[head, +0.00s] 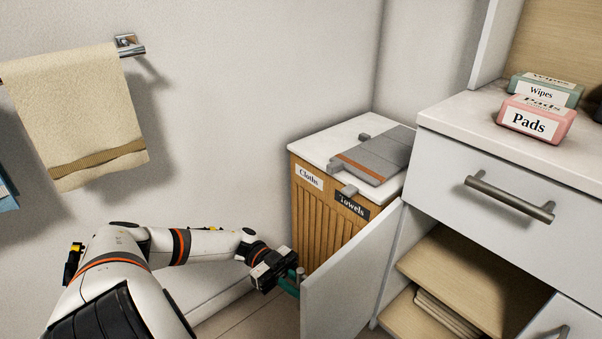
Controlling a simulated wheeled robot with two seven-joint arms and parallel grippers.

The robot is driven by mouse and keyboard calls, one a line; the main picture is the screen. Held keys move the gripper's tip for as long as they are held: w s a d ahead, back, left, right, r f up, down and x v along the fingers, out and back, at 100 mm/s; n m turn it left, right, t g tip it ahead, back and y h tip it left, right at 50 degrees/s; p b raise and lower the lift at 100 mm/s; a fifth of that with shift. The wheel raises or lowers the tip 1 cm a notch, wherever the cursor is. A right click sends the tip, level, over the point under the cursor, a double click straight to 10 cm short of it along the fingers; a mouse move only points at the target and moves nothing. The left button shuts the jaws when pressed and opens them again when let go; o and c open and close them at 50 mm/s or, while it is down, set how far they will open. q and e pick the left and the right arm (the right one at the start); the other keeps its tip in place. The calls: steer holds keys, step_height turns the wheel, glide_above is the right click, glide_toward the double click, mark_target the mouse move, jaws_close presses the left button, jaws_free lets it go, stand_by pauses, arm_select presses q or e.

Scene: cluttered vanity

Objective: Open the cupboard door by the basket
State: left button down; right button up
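The white cupboard door (350,273) stands swung open from the cabinet, in front of the wooden basket (322,215) labelled "Cloths" and "Towels". Its inner face is toward me, and the shelves (464,275) inside the cupboard show. My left gripper (289,284) is low at the door's left edge, with a teal part by a small metal post (300,273) that looks like the door's handle. The door hides the fingertips, so I cannot tell whether they are closed on it. My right gripper is not in view.
A drawer with a bar handle (509,199) is above the cupboard. "Pads" (537,120) and "Wipes" (546,89) packs stand on the counter. A grey flat object (380,158) with an orange stripe lies on the basket's top. A beige towel (78,115) hangs on the wall.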

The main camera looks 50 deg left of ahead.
arm_select(q)
steer(key=c, duration=1.4)
jaws_free()
